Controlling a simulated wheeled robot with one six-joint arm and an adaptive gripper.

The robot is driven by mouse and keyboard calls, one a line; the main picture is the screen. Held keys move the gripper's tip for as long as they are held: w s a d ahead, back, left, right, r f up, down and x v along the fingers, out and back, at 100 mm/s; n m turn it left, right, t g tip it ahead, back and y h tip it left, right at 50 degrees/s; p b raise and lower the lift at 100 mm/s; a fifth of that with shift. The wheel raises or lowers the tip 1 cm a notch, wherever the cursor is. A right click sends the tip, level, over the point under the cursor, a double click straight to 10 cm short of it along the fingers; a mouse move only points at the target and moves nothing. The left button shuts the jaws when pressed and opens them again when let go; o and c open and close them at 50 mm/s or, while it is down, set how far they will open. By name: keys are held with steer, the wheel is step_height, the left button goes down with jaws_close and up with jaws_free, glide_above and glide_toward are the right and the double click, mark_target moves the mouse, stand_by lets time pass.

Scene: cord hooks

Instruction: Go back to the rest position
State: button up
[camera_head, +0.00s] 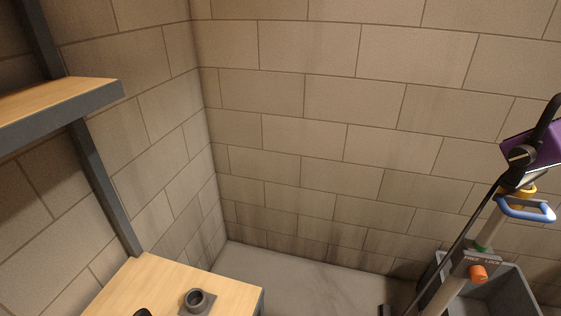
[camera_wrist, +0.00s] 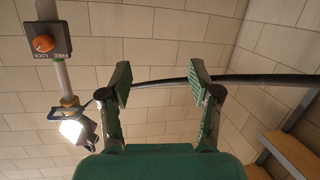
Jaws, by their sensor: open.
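My gripper (camera_wrist: 160,78) shows in the wrist view with its two green fingers spread apart. A black cord (camera_wrist: 262,79) crosses the view behind or through the gap between the fingers; I cannot tell whether it touches them. No object is clamped. The gripper is not clearly visible in the head view. A pale pole (camera_head: 489,228) stands at the right of the head view, with a purple part (camera_head: 540,153), a blue hook (camera_head: 526,212) and an orange knob (camera_head: 478,273). The knob also shows in the wrist view (camera_wrist: 44,44), left of the gripper.
A grey bin (camera_head: 518,289) stands behind the pole. A wooden bench (camera_head: 232,294) at lower left carries a grey socket (camera_head: 197,301). A shelf (camera_head: 62,98) juts out at upper left. Block walls (camera_head: 330,120) meet in a corner. Bare floor (camera_head: 300,275) lies between bench and bin.

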steer(key=s+a+y, duration=0.1)
steer(key=s, duration=1.8)
steer(key=shift+s+m+g, duration=0.25)
steer(key=shift+m+g, duration=0.05)
steer(key=shift+g, duration=0.1)
steer(key=shift+a, duration=0.1)
